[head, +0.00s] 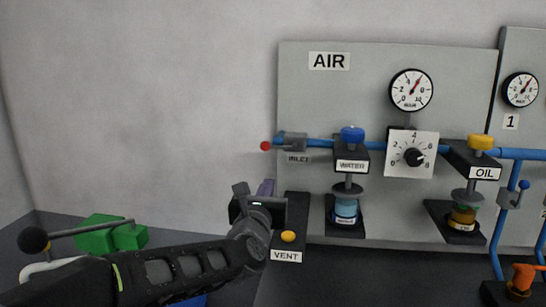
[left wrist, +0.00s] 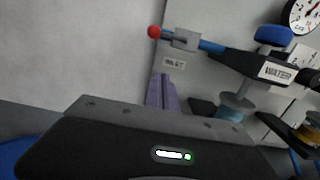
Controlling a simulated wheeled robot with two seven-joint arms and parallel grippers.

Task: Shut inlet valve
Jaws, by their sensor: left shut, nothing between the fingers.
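The inlet valve (head: 292,142) is a grey body on the blue pipe at the left of the AIR panel, above the INLET label (head: 297,158). Its handle has a red ball (head: 266,146) pointing left, roughly in line with the pipe. In the left wrist view the valve (left wrist: 186,40) and red ball (left wrist: 154,31) are at the upper middle. My left gripper (head: 265,187) is below the red ball, apart from it. Its purple fingers (left wrist: 164,90) are shut and empty, pointing up toward the valve in the wrist view. My right gripper is out of view.
The VENT block with a yellow button (head: 288,236) is just right of my left gripper. The WATER unit (head: 350,165), dial plate (head: 411,155) and OIL unit (head: 480,170) continue along the pipe. A green block (head: 110,234) lies at lower left. The wall left of the panel is bare.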

